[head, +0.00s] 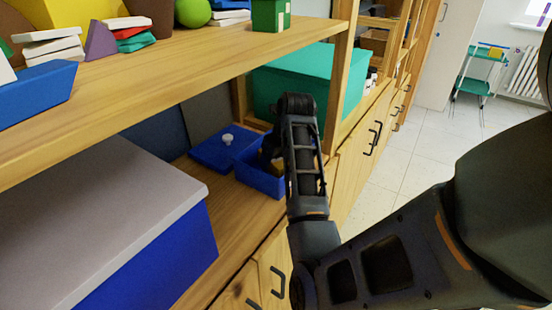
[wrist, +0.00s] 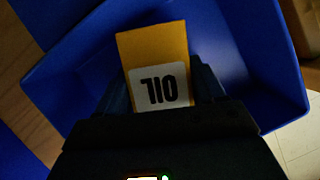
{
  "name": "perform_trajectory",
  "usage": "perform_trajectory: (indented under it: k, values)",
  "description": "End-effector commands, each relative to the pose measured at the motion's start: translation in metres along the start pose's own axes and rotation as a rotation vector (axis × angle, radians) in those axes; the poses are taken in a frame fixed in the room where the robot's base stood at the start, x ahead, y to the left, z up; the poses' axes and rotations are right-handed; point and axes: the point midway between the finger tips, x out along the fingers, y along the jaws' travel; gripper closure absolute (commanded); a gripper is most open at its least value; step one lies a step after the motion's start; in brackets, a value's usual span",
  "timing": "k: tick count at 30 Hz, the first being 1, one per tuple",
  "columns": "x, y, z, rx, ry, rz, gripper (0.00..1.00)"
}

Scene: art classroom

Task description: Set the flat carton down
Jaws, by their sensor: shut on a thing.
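The flat carton (wrist: 152,48) is yellow with a white label and dark lettering. In the wrist view it stands out between the fingers of my gripper (wrist: 163,88), which is shut on it. Below and around it is the inside of an open blue box (wrist: 70,75). In the head view my gripper (head: 272,152) reaches down into or just over this blue box (head: 262,186) on the lower shelf. My arm hides most of the gripper and carton there. I cannot tell whether the carton touches the box floor.
A blue lid with a white knob (head: 205,155) lies left of the box. A big blue box with a grey lid (head: 100,205) is nearer on the left. A teal box (head: 315,75) stands behind. The upper shelf (head: 190,55) overhangs on the left, holding blocks.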

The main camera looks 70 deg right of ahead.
Motion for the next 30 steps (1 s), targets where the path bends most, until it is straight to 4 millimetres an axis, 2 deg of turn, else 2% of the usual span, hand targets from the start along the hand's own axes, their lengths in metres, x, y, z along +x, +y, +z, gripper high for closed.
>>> perform_trajectory:
  k: [3,4,12,22,30]
  values:
    - [0.003,0.000,-0.001,0.000,-0.001,0.000,0.67]
    - [0.003,0.000,-0.001,0.000,0.000,0.000,0.31]
    - [0.002,0.000,-0.001,0.000,0.000,0.000,0.06]
    - [-0.005,0.000,0.001,0.000,-0.001,0.000,0.06]
    - [-0.047,0.000,0.002,0.002,-0.003,0.000,0.06]
